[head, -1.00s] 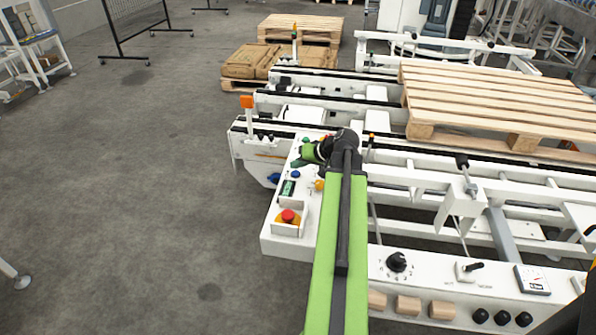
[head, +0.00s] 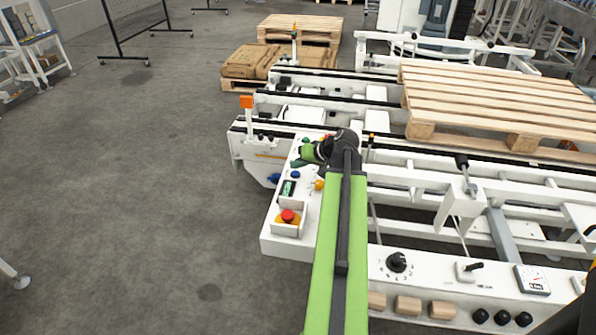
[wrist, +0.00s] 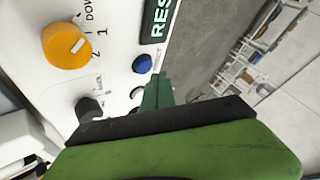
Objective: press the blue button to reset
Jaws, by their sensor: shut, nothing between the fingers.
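The blue button (head: 295,174) is a small round knob on the white control panel (head: 270,240), just above a dark green label plate (head: 288,188). In the wrist view the blue button (wrist: 142,63) shows beside the plate (wrist: 160,20), which reads "RES" before the picture edge cuts it off. My gripper (head: 299,162) is over the panel, a little beyond the button in the head view. In the wrist view my gripper's dark green fingers (wrist: 158,90) are shut and empty, close to the button; a gap shows between them and it.
A red emergency stop (head: 288,216) is on the near end of the panel. An orange rotary knob (wrist: 67,46) and a black knob (wrist: 89,109) are nearby in the wrist view. A wooden pallet (head: 490,95) lies on the conveyor at right. Open floor is at left.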

